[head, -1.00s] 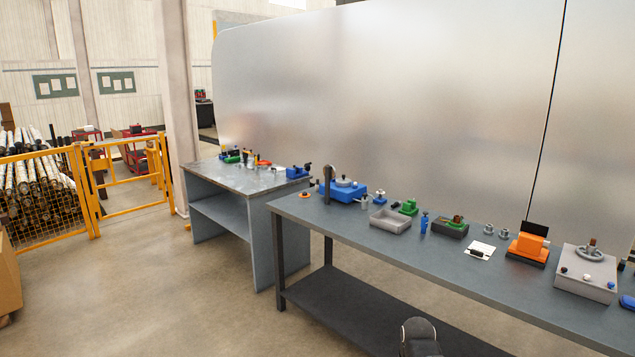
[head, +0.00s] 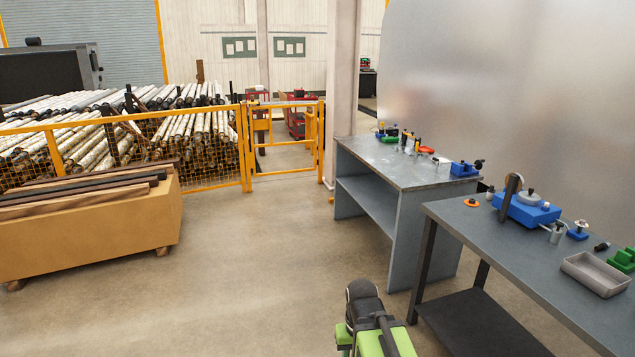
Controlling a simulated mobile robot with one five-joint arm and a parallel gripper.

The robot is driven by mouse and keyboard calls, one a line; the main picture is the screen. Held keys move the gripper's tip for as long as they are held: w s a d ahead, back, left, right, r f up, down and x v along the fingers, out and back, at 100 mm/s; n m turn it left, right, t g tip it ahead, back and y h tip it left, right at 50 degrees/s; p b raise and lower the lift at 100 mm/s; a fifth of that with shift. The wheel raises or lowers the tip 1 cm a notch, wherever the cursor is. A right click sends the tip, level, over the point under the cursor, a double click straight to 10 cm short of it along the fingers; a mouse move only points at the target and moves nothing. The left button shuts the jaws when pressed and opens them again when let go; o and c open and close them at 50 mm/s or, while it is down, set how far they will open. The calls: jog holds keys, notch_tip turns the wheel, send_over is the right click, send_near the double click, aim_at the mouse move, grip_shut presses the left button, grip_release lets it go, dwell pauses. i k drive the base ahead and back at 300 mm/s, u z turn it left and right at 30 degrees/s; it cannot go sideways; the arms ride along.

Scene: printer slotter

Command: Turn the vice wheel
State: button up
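A small blue device with a dark round part, possibly the vice with its wheel (head: 465,168), sits at the near right corner of the grey far workbench (head: 375,158). It is too small for me to make out a wheel clearly. Part of my own arm, dark and green, shows at the bottom centre, well short of both benches. I cannot make out my gripper's fingers in this view.
A longer dark bench (head: 480,232) on the right holds a blue machine (head: 527,208) and a grey tray (head: 596,272). A yellow fence (head: 215,150), pipes and a tan crate (head: 90,225) stand left. The middle floor is clear.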

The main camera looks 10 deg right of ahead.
aim_at(478, 164)
jog(key=u, duration=0.55)
jog(key=i, duration=2.3)
jog(key=u, duration=0.1)
jog(key=i, duration=2.1)
jog(key=z, duration=1)
jog(key=i, duration=1.55)
jog(key=z, duration=1.8)
jog(key=i, duration=0.3)
jog(key=u, duration=0.35)
jog(key=k, duration=0.75)
jog(key=z, duration=0.2)
jog(key=i, duration=0.7)
jog(key=u, duration=0.05)
